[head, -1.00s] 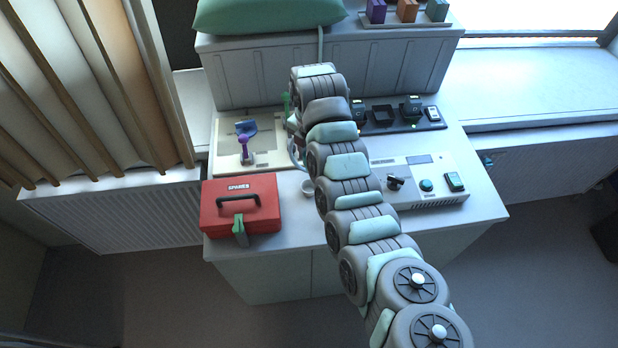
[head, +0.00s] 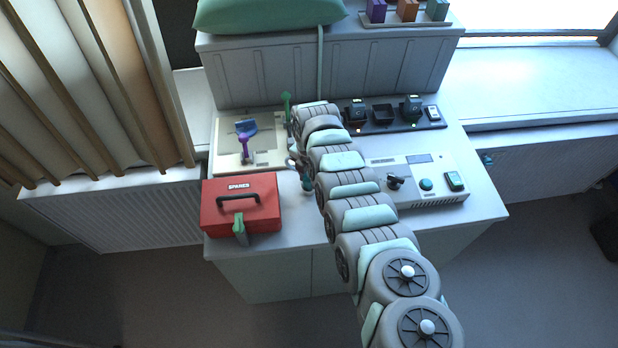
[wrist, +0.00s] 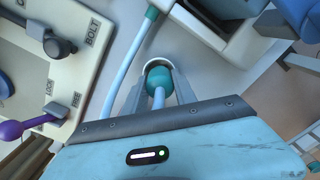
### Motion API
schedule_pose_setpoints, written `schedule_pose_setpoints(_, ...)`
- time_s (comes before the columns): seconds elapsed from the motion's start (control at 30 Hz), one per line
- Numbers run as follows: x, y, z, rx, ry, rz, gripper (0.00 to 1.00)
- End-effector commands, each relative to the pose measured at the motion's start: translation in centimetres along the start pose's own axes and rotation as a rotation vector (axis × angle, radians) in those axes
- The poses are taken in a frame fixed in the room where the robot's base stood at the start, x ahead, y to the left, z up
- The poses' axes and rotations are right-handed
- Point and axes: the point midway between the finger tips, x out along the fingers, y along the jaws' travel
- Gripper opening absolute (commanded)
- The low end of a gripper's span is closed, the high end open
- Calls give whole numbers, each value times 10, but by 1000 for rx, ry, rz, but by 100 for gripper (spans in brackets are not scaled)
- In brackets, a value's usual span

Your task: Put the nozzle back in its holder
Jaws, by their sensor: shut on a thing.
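My gripper (head: 299,163) points down over the counter, left of my arm in the head view. It is shut on the nozzle (head: 306,184), a small dark-teal piece. In the wrist view the nozzle (wrist: 160,80) shows as a rounded teal head between the pale fingers, with a light blue tube running from it toward the camera. In the head view the nozzle covers the spot of the small white cup-like holder. I cannot tell whether it is inside the holder or just above it. A pale rim shows around the teal head in the wrist view.
A red SPARES box (head: 240,208) stands close on the left. Behind it is a cream panel (head: 272,158) with a purple lever (head: 244,146). A green post (head: 287,104) stands behind my gripper. A grey console (head: 432,196) and a black charger strip (head: 385,126) lie to the right.

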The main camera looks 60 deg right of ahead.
Motion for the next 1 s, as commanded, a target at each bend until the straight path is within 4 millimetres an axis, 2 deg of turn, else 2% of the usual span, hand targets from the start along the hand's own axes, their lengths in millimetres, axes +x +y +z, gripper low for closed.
schedule_pose_setpoints(0.4, 7, 0, 1, 0, -1, 1, 0)
schedule_pose_setpoints(0.43, 5, 0, 1, 0, -1, 2, 35)
schedule_pose_setpoints(0.67, 5, 1, 1, 0, -1, 2, 54)
schedule_pose_setpoints(1.0, -1, 1, 0, 0, -1, 2, 55)
